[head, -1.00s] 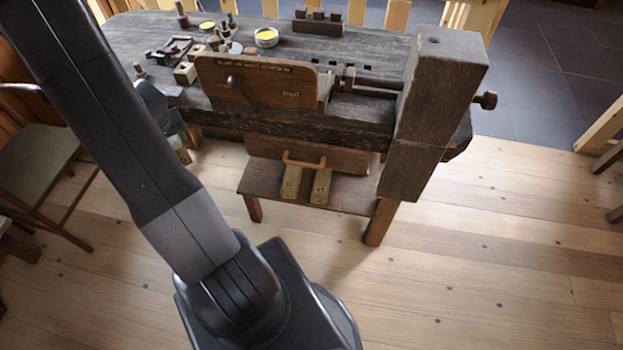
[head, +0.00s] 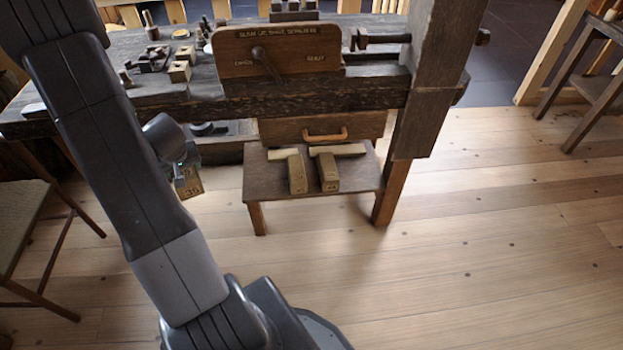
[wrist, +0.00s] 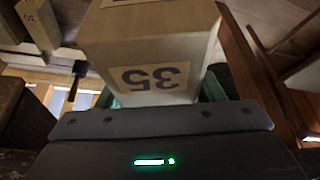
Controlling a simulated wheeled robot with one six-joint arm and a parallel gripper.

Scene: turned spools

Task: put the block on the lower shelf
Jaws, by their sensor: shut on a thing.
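My gripper (head: 182,165) is shut on a wooden block (head: 189,183), left of the low shelf and below the workbench top. In the wrist view the block (wrist: 155,50) is pale, with an upside-down label reading 35, between greenish finger pads. The low shelf (head: 262,185) is a dark wooden board on short legs under the bench. Two long wooden blocks (head: 298,173) (head: 325,172) lie on it, with pale bars at their back ends. The held block is apart from this shelf. The fingertips are mostly hidden in the head view.
The workbench top (head: 190,98) carries small blocks and tools. A wooden panel with a lever (head: 285,58) stands at its front edge. A drawer with a handle (head: 325,136) sits above the low shelf. A thick post (head: 428,95) stands at right, a chair (head: 22,215) at left. Floor in front is clear.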

